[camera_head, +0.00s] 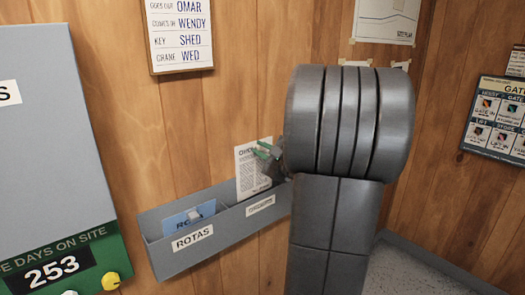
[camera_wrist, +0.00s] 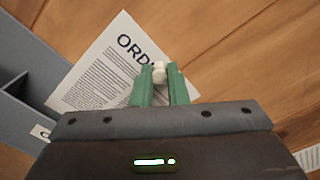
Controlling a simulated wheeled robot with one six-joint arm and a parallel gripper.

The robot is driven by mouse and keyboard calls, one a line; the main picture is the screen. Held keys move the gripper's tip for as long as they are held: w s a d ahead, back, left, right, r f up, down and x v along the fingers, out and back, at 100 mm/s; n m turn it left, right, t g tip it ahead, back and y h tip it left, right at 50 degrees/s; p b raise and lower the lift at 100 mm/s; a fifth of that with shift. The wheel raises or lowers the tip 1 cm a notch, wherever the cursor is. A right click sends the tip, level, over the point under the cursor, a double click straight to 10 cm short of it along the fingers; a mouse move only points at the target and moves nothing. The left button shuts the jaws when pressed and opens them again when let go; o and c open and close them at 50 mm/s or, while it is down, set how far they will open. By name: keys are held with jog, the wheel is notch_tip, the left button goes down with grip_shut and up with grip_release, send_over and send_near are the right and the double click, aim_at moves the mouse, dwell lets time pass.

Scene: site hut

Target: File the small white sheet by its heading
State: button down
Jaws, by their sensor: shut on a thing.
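The small white sheet (camera_head: 247,178) stands upright above the right part of the grey wall rack (camera_head: 215,245). Its heading is partly hidden; the wrist view shows "ORD" on the sheet (camera_wrist: 97,75) and a white tab at its top edge. My gripper (camera_head: 268,151), with green fingers, is shut on this tab, also in the wrist view (camera_wrist: 160,75). In the head view the sheet's lower edge is hidden behind the rack's front; I cannot tell how deep it sits. The left compartment's label reads "ROTAS" (camera_head: 192,239). The right label (camera_head: 260,206) is too small to read.
A blue card (camera_head: 188,219) with a pale tab stands in the ROTAS compartment. A notice (camera_head: 181,36) hangs on the wooden wall above. A grey board (camera_head: 45,125) is at the left and a pictured board (camera_head: 497,120) at the right. My arm hides the middle right.

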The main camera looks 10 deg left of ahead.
aim_at(255, 172)
jog(key=shift+f+b, duration=1.4)
jog(key=shift+f+b, duration=1.45)
jog(key=shift+b, duration=0.25)
jog(key=shift+f, duration=0.1)
jog(key=shift+f+b, duration=1.5)
jog(key=shift+b, duration=0.25)
jog(key=c, duration=1.3)
grip_release()
jog(key=shift+c, duration=0.2)
